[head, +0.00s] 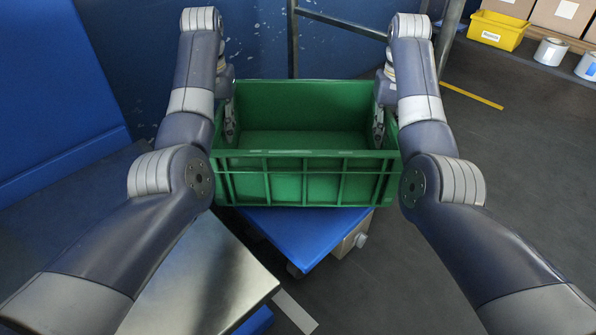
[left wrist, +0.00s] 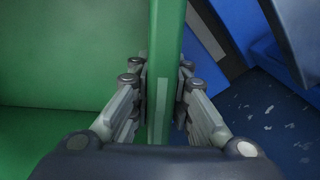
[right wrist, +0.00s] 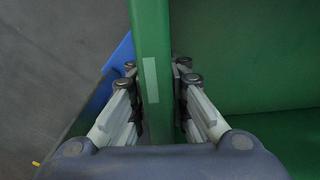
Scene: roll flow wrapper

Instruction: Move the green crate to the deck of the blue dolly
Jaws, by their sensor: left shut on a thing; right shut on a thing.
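The green crate (head: 305,180) is in the middle of the head view, upright, and its inside looks empty. The blue deck of the dolly (head: 310,232) shows under and in front of the crate. I cannot tell whether the crate touches it. My left gripper (head: 230,125) is shut on the crate's left wall, which also shows in the left wrist view (left wrist: 164,95). My right gripper (head: 379,125) is shut on the crate's right wall, seen in the right wrist view (right wrist: 151,80). In both wrist views the fingers sit either side of the wall.
A metal-topped surface (head: 215,275) lies at the lower left, close to the dolly. A blue wall and a metal frame (head: 293,45) stand behind the crate. A yellow bin (head: 498,30), boxes and cans are on a shelf at the upper right. The floor at right is clear.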

